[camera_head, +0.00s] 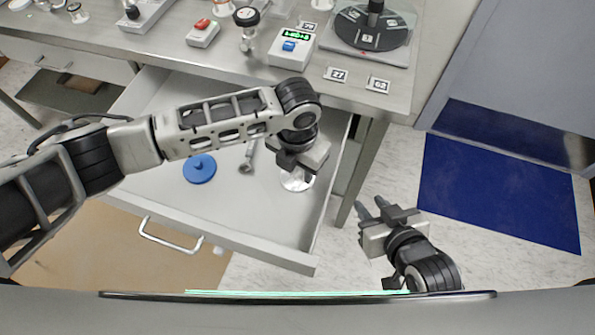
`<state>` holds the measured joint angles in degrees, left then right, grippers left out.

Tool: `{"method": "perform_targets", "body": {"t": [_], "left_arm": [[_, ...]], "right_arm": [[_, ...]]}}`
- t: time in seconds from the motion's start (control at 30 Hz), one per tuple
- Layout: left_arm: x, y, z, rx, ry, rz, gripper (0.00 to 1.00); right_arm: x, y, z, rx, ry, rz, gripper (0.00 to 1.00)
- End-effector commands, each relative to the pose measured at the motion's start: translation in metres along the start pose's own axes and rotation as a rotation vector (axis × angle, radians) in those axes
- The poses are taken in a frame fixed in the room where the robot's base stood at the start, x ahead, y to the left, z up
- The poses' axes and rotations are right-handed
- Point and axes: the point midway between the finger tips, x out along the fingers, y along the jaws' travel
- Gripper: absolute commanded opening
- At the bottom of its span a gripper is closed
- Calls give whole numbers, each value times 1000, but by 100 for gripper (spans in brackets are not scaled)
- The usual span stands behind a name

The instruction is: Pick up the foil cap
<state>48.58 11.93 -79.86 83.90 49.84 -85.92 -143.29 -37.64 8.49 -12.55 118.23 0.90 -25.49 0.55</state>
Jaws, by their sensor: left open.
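My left gripper (296,168) hangs over the right side of the open drawer, pointing down. It is open. A shiny silvery-white round piece, which looks like the foil cap (298,182), lies on the drawer floor just below it. The gripper covers the cap's upper part, and I cannot tell whether the fingers touch it. My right gripper (371,208) is outside the drawer, to its right, above the floor. Its two fingers are apart, with nothing seen between them.
The drawer (232,218) also holds a blue disc (200,169) and a small metal fitting (247,158). Its right wall and front stand near my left gripper. The bench (255,66) above carries gauges, a switch box and numbered cards. A blue mat (495,190) lies on open floor at right.

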Motion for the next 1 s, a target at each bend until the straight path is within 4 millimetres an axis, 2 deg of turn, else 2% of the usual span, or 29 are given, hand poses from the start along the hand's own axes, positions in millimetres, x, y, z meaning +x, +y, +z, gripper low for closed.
{"method": "perform_targets", "body": {"t": [0.27, 0.3, 0.43, 0.47, 0.8, 1.0], "left_arm": [[6, 0, 0, 1, -1, 0, 41], [6, 0, 0, 1, -1, 0, 38], [6, 0, 0, 1, -1, 0, 2], [6, 0, 0, 1, -1, 0, 0], [4, 0, 0, 0, -1, 0, 0], [-11, 1, 1, 1, -4, 0, 0]], "right_arm": [[0, 2, 3, -8, -6, 0, 31], [0, 2, 3, -8, -6, 0, 31], [0, 2, 4, -7, -8, 0, 31], [0, 1, 4, -7, -9, 0, 31], [-2, 0, 9, -4, -19, -1, 31], [-3, -1, 8, 1, -18, -1, 31]]}}
